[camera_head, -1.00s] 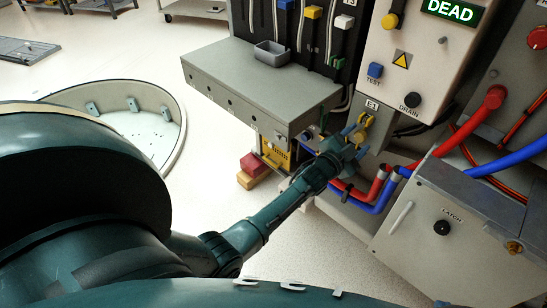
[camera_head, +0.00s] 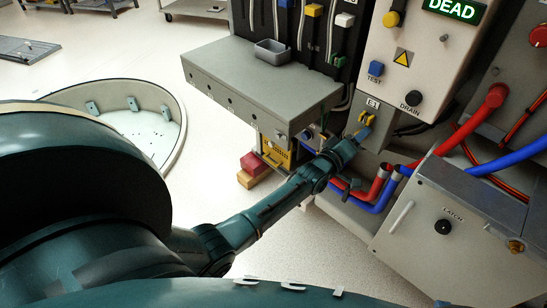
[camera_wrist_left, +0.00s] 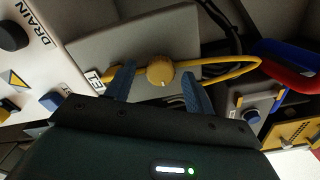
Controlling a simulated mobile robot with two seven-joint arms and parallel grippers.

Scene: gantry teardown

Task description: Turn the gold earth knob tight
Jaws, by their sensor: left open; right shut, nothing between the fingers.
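The gold earth knob (camera_wrist_left: 160,72) is a round ribbed cap on a grey panel, with a yellow cable and lug at it. In the head view the knob (camera_head: 368,118) shows below the E1 label. My left gripper (camera_head: 361,131) is at the knob. In the left wrist view the open blue fingers of my left gripper (camera_wrist_left: 158,74) stand on either side of the knob, with gaps visible between fingers and knob. The knob's exact seating cannot be told. My right gripper is not in view.
The DRAIN knob (camera_head: 411,100) and blue TEST button (camera_head: 375,69) are on the cabinet above. Red hoses (camera_head: 455,125) and blue hoses (camera_head: 515,160) run at the right. A grey bench (camera_head: 250,85) with a small tray (camera_head: 271,53) stands left of the knob.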

